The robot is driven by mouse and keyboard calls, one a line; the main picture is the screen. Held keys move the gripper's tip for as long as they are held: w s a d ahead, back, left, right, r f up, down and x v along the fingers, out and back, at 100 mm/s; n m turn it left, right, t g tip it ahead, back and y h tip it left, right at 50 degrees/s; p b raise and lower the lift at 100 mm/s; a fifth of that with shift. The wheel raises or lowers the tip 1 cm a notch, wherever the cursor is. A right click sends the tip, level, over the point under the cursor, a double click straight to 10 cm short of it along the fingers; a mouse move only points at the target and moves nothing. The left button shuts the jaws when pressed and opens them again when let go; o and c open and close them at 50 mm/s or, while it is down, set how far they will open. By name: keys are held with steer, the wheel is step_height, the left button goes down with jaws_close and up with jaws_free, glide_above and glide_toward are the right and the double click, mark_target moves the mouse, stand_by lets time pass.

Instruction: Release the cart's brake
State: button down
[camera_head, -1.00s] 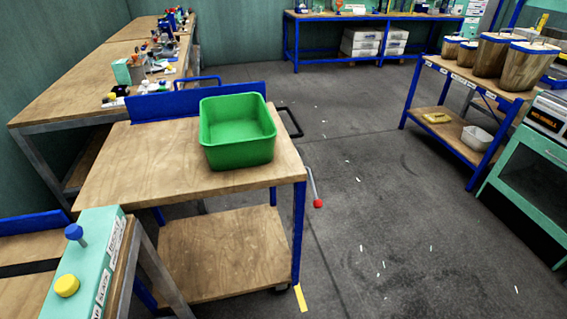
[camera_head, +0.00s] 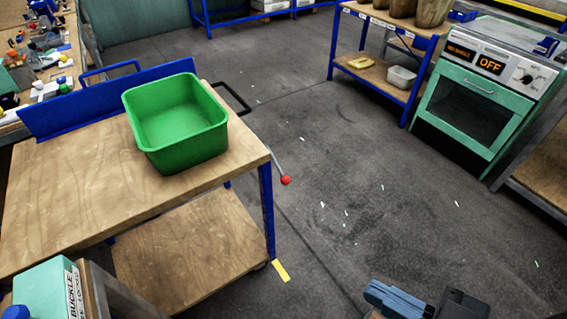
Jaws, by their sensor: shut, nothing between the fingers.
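The cart (camera_head: 70,200) has a wooden top, a lower wooden shelf and blue legs, and stands at the left. A grey lever with a red ball knob (camera_head: 286,180) sticks out from its right side and slants down toward the floor. A black handle loop (camera_head: 236,97) shows at the cart's far right side. A green bin (camera_head: 178,125) stands on the cart top. My gripper (camera_head: 425,302) shows at the bottom edge, right of the cart and well apart from the red knob. It is shut and empty, and partly cut off by the frame.
A yellow floor mark (camera_head: 281,271) lies by the cart's front leg. A green bench unit with a label (camera_head: 45,288) stands close at lower left. A green oven-like machine reading OFF (camera_head: 470,100) and a blue shelf rack (camera_head: 345,60) stand at right.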

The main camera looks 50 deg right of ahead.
mark_target(280, 169)
steer(key=w+d+f+m+g+h+p, duration=0.1)
steer(key=w+d+f+m+g+p, duration=0.1)
steer(key=w+d+f+m, duration=0.35)
steer(key=w+d+f+m+g+h+p, duration=0.1)
steer(key=w+d+f+m+g, duration=0.2)
steer(key=w+f+m, duration=0.5)
steer(key=w+d+r+m+g+y+p, duration=0.1)
steer(key=w+d+r+m, duration=0.2)
steer(key=w+d, duration=0.4)
steer(key=w+d+r+m+g+y+p, duration=0.1)
steer(key=w+d+r+m+g+p, duration=0.1)
steer(key=w+d+r, duration=0.3)
steer(key=w+d+m, duration=0.1)
steer(key=w+d, duration=0.1)
steer(key=w, duration=0.1)
steer(key=shift+d+y, duration=0.3)
steer(key=shift+y, duration=0.1)
steer(key=shift+w+f+m, duration=0.1)
steer(key=shift+w+m, duration=0.05)
steer(key=shift+m, duration=0.1)
steer(key=x, duration=1.3)
steer(key=shift+a+f, duration=0.1)
steer(key=shift+f, duration=0.3)
steer(key=shift+w, duration=0.1)
steer(key=shift+f, duration=0.15)
